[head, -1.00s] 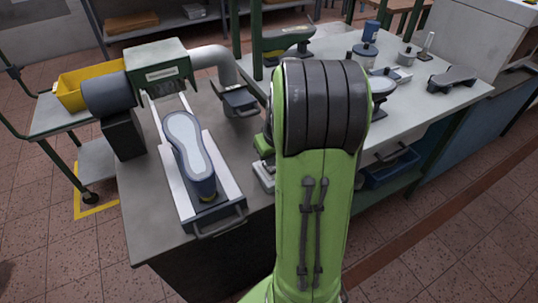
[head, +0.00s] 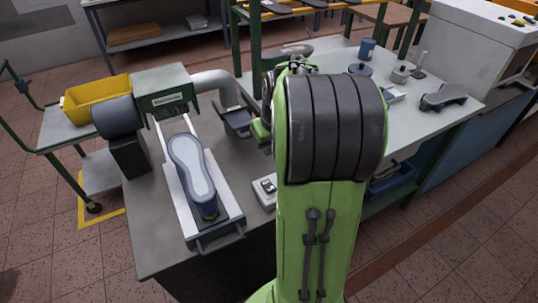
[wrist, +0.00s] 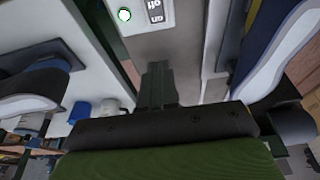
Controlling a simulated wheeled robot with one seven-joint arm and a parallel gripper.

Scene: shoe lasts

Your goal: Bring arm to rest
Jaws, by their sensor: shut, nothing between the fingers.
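My gripper (wrist: 158,85) shows in the wrist view, with its dark fingers together and nothing between them. In the head view my green arm stands upright in the middle and hides most of the gripper. A blue shoe last with a pale grey sole (head: 195,170) lies sole up on the sliding tray of the machine, left of my arm. In the wrist view a white panel with a green button and an on/off label (wrist: 140,14) is close beyond the fingers. It appears to be the small switch box (head: 265,190) on the bench.
The green machine head (head: 163,90) with its pipe stands behind the tray on the grey bench. A yellow bin (head: 95,100) sits on a trolley at left. The right-hand table holds a dark shoe-shaped piece (head: 443,97) and several small items. Floor is clear at front right.

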